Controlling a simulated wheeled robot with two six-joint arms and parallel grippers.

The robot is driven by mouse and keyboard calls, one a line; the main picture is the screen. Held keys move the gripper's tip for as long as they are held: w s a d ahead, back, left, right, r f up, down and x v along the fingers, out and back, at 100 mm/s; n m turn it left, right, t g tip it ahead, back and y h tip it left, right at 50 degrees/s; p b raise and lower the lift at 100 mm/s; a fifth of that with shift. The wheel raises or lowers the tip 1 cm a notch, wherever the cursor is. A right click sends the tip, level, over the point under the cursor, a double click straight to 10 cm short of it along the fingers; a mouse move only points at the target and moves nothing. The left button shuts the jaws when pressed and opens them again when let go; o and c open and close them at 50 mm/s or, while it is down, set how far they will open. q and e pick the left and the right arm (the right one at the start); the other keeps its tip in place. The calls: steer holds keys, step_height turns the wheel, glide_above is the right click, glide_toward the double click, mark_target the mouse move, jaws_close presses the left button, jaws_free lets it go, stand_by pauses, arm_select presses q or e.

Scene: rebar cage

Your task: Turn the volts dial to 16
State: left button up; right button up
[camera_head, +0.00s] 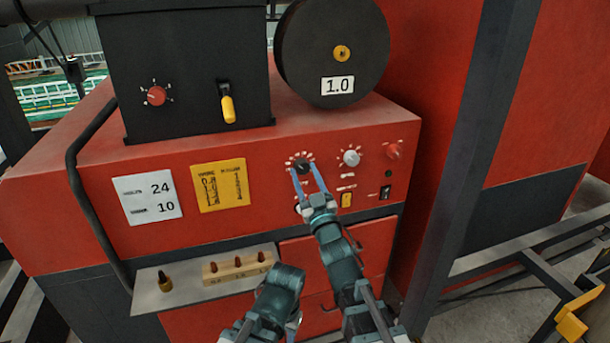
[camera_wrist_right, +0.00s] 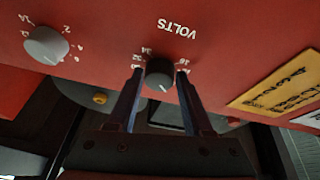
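The black volts dial (camera_head: 301,165) is on the red front panel, with white marks around it. In the right wrist view the dial (camera_wrist_right: 159,75) shows upside down under the word VOLTS, with a faint light mark near its lower edge; I cannot read its setting surely. My right gripper (camera_head: 303,169) is at the dial, its two blue fingers spread with one on each side. The fingers also straddle the dial in the right wrist view (camera_wrist_right: 159,80), with thin gaps seeming to show; contact is unclear.
A grey knob (camera_head: 351,158) and a red knob (camera_head: 393,152) sit right of the dial. A white card (camera_head: 147,198) reads 24 and 10, beside a yellow chart (camera_head: 221,185). Below, a shelf (camera_head: 150,302) holds a wooden block (camera_head: 238,271) with small tips.

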jaws_close()
steer(key=shift+n, duration=0.4)
